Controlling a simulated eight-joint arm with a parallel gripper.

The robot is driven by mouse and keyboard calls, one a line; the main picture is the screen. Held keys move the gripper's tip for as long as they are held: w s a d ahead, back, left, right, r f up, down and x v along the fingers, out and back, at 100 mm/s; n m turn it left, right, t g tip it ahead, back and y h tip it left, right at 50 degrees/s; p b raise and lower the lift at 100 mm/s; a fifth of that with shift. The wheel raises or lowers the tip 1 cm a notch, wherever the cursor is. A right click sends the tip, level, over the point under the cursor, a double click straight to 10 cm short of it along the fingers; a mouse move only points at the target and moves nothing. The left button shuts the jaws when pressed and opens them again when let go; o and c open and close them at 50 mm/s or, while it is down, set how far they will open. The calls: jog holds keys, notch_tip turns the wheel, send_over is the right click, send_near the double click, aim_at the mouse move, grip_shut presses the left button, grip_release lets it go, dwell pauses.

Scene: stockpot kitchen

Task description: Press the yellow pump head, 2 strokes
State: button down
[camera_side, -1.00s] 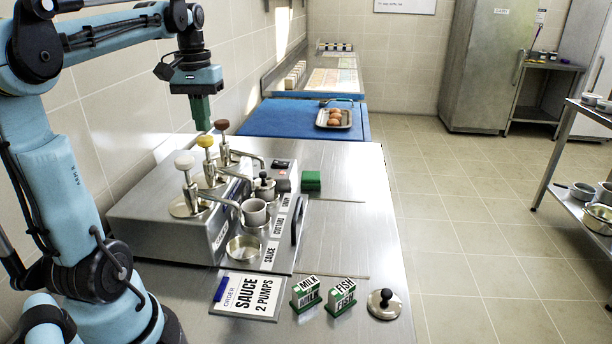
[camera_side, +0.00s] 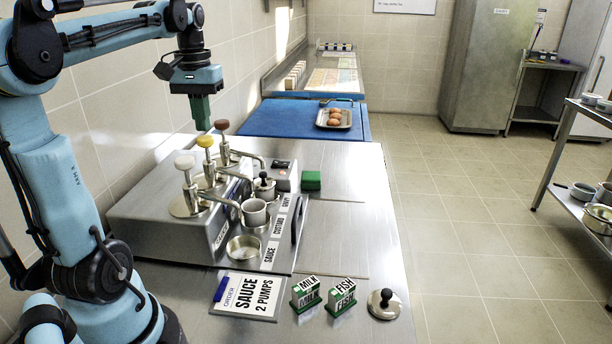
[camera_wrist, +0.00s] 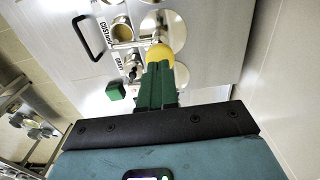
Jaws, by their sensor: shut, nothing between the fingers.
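The yellow pump head (camera_side: 206,141) stands upright on its metal stem, in the middle of a row of three pumps on the steel dispenser (camera_side: 150,215). A white pump head (camera_side: 184,162) is in front of it and a brown-red one (camera_side: 221,125) behind it. My gripper (camera_side: 202,126) is shut and empty, with its green fingers pointing down just above the yellow head in the side view. In the wrist view the yellow head (camera_wrist: 160,53) shows just past the fingertips of my gripper (camera_wrist: 158,68). I cannot tell whether they touch.
An order card (camera_side: 247,296) reads "SAUCE 2 PUMPS". Cups (camera_side: 254,212) and a metal bowl (camera_side: 243,248) stand by the spouts. MILK (camera_side: 306,293) and FISH (camera_side: 341,297) blocks and a lid (camera_side: 383,304) lie in front. A blue board (camera_side: 290,118) is behind.

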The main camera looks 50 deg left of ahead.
aim_at(205, 137)
jog(key=shift+f, duration=2.3)
jog(key=shift+r, duration=2.3)
jog(key=shift+r, duration=2.55)
